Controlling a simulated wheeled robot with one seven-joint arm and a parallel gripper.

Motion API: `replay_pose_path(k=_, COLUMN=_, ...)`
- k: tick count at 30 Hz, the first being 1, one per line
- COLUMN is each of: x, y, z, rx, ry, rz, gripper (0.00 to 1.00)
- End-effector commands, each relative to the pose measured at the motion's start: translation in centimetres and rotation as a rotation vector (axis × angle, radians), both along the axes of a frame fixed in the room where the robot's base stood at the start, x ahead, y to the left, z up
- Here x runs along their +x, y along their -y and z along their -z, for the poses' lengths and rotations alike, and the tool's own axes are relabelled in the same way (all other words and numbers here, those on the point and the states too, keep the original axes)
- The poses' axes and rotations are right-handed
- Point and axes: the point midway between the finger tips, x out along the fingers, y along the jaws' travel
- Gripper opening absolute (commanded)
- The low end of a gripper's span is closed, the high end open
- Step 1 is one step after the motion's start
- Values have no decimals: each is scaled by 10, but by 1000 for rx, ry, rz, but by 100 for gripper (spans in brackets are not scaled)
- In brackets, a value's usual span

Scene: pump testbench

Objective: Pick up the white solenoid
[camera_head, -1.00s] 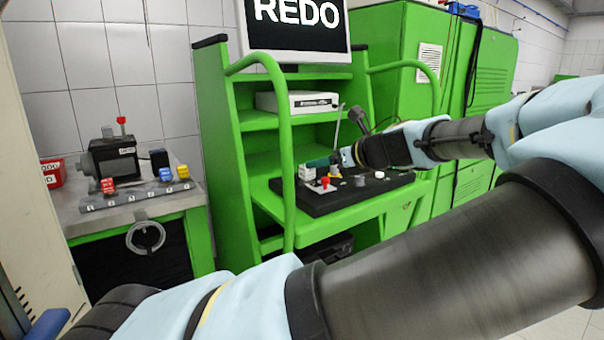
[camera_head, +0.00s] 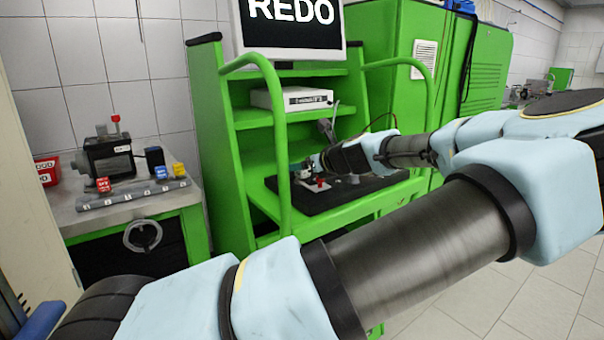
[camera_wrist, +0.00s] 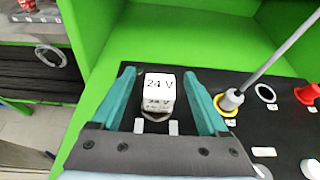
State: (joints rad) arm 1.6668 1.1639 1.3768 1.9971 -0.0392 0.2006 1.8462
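The white solenoid (camera_wrist: 159,88) is a small white block marked "24 V". In the wrist view it stands on the black board, between the two teal fingers of my gripper (camera_wrist: 159,78). The gripper is open, with a narrow gap showing on each side of the block. In the head view my gripper (camera_head: 308,168) is low over the left part of the black board (camera_head: 335,195) on the green bench. There the gripper and arm hide part of the board, and I cannot clearly make out the solenoid.
Right of my gripper stand a white plug with a rod in a yellow ring (camera_wrist: 230,100), an empty white ring (camera_wrist: 265,93) and a red part (camera_wrist: 308,93). Green rails (camera_head: 282,150) flank the bench. A side table (camera_head: 140,208) holds a pump (camera_head: 108,157) and coloured blocks.

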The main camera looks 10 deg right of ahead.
Motion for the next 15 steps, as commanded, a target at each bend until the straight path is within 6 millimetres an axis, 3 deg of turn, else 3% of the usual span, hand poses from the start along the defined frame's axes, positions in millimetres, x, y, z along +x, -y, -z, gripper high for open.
replay_pose_path(k=2, x=0, y=0, z=0, rx=0, ry=0, rz=0, gripper=70)
replay_pose_path(k=15, x=0, y=0, z=0, rx=0, ry=0, rz=0, gripper=20)
